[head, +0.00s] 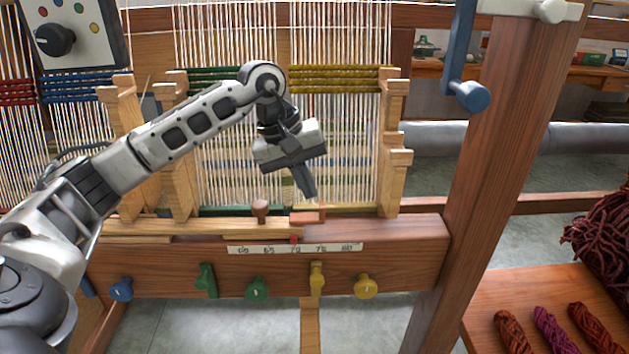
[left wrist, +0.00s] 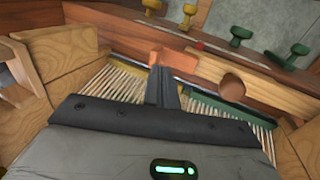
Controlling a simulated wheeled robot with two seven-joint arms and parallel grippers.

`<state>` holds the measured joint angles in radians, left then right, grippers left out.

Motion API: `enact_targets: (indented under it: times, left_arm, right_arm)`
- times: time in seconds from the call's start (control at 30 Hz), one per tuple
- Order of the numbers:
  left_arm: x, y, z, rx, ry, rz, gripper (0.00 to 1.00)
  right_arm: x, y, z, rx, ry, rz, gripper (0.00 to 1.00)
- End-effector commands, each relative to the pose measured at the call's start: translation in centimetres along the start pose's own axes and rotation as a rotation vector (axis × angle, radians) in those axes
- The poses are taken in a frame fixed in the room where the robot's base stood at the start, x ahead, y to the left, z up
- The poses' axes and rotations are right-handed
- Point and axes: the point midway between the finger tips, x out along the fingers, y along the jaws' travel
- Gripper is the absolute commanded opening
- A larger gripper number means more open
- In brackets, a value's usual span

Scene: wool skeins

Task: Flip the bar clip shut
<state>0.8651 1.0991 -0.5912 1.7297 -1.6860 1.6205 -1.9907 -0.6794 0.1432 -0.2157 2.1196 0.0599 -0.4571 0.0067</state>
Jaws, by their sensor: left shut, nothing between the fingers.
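A small reddish-brown piece (head: 305,218), which looks like the bar clip, sits on the loom's front beam just above the number scale. A short part stands up at its right end; I cannot tell whether the clip is open or shut. In the left wrist view, an orange-brown block (left wrist: 168,58) lies just past my fingertips. My left gripper (head: 311,197) is shut and empty, pointing down just above the reddish-brown piece. It also shows in the left wrist view (left wrist: 163,72). I cannot tell whether it touches the piece. My right gripper is out of view.
A round wooden knob (head: 260,210) stands left of the clip on a pale bar. The scale strip (head: 295,248) and several coloured pegs are on the front beam (head: 415,235). Warp threads hang behind the gripper. A thick post (head: 510,130) stands right; wool skeins (head: 555,330) lie lower right.

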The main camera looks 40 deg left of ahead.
Motion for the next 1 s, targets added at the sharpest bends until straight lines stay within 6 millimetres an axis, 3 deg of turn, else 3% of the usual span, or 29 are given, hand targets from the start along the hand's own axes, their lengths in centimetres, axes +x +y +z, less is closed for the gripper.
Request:
enact_targets:
  times: [0.4,0.87,1.0]
  left_arm:
    - [0.0,-1.2,0.0,0.005,-0.001,0.003,0.00]
    - [-0.1,-1.3,0.0,0.006,-0.002,0.004,0.00]
    - [-2.6,-1.2,-0.1,0.005,0.003,0.007,0.00]
  right_arm:
    - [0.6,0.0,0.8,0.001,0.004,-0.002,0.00]
    - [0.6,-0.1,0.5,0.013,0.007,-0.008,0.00]
    - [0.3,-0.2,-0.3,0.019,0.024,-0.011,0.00]
